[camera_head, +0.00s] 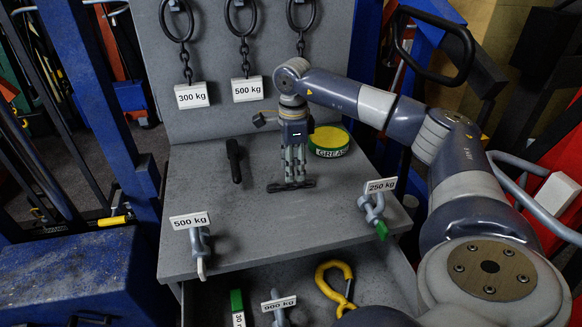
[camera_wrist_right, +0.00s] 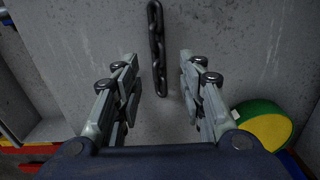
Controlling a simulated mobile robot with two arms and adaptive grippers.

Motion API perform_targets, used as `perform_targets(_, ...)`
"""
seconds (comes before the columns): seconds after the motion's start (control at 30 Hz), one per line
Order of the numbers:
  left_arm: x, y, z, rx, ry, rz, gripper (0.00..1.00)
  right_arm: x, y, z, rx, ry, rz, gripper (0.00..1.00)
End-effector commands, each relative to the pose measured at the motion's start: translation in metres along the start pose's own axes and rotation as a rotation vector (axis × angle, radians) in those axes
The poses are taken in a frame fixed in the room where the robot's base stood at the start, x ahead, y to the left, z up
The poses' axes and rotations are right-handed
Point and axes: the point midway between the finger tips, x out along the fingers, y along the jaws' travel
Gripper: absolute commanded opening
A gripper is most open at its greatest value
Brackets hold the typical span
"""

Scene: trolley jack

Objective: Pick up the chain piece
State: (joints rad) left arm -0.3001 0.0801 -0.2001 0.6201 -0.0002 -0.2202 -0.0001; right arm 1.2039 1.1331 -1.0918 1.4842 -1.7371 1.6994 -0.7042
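The dark chain piece (camera_head: 291,186) lies on the grey tabletop (camera_head: 200,190), running left to right in the head view. In the right wrist view the chain piece (camera_wrist_right: 156,45) runs from the top edge down to between the fingers. My right gripper (camera_head: 294,180) points straight down over the chain piece. In the right wrist view the right gripper (camera_wrist_right: 160,85) is open, one finger on each side of the chain, with gaps between. I see no contact with the chain. My left gripper is not in view.
A green grease tin (camera_head: 328,142) with a yellow lid stands just behind right of the gripper. A black object (camera_head: 234,160) lies to the left. Labelled shackles (camera_head: 375,212) sit along the front edge. Chains with weight tags (camera_head: 191,95) hang behind. An open drawer holds a yellow hook (camera_head: 335,285).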

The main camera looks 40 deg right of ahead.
Motion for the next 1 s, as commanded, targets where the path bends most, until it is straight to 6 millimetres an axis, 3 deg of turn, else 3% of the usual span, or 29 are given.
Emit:
perform_targets(0.33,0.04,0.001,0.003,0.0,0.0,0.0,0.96,0.044,0.002,0.005,0.0,0.0,0.0,0.37)
perform_targets(0.67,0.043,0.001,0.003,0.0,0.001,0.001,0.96,0.048,0.002,0.005,0.0,0.0,0.0,0.37)
perform_targets(0.83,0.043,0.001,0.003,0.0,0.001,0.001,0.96,0.048,0.002,0.005,0.0,0.0,0.0,0.03)
perform_targets(1.0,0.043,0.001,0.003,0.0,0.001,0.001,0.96,0.048,0.002,0.005,0.0,-0.001,0.0,0.0)
